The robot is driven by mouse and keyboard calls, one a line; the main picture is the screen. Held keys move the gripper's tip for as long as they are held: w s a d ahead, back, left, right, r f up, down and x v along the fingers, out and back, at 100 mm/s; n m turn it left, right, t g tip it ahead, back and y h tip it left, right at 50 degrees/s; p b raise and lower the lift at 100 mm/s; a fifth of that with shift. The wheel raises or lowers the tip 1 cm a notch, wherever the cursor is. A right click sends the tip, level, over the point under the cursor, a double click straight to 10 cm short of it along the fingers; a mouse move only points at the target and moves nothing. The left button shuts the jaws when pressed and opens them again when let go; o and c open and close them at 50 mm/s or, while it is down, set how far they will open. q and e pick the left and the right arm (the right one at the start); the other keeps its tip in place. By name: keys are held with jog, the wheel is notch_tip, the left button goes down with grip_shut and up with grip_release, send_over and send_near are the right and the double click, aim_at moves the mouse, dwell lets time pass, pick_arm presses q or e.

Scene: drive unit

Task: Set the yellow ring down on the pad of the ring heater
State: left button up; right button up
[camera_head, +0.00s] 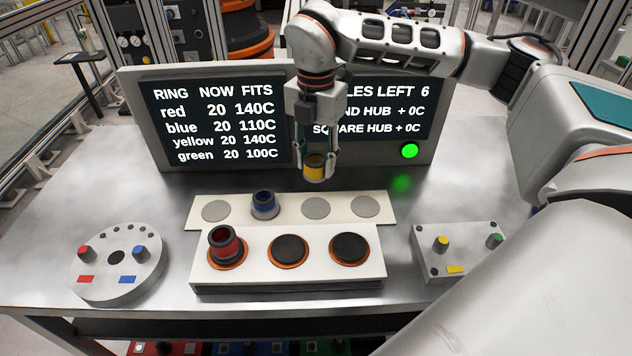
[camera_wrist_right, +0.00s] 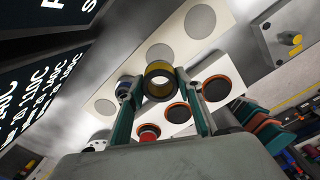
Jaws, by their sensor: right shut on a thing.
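The yellow ring (camera_head: 314,166) is held in the air by my right gripper (camera_head: 315,174), which is shut on it. In the right wrist view the yellow ring (camera_wrist_right: 160,68) sits between the two fingers (camera_wrist_right: 160,92), its hole showing. The ring heater (camera_head: 290,273) is a white block in front of and below the gripper. It has three dark, orange-rimmed pads. A red ring (camera_head: 225,243) stands on the left pad. The middle pad (camera_head: 289,250) and right pad (camera_head: 349,247) are bare. My left gripper is not in view.
A white strip (camera_head: 290,222) with grey discs lies behind the heater; a blue ring (camera_head: 264,202) stands on its second disc. A round hub plate (camera_head: 118,276) is at left, a square hub plate (camera_head: 455,245) at right. A display panel (camera_head: 215,120) with a lit green button (camera_head: 409,151) stands behind.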

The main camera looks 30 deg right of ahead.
notch_tip(320, 180, up, 12)
jog(key=p, duration=0.3)
jog(key=shift+r+p, duration=0.25)
jog(key=shift+p, duration=0.05)
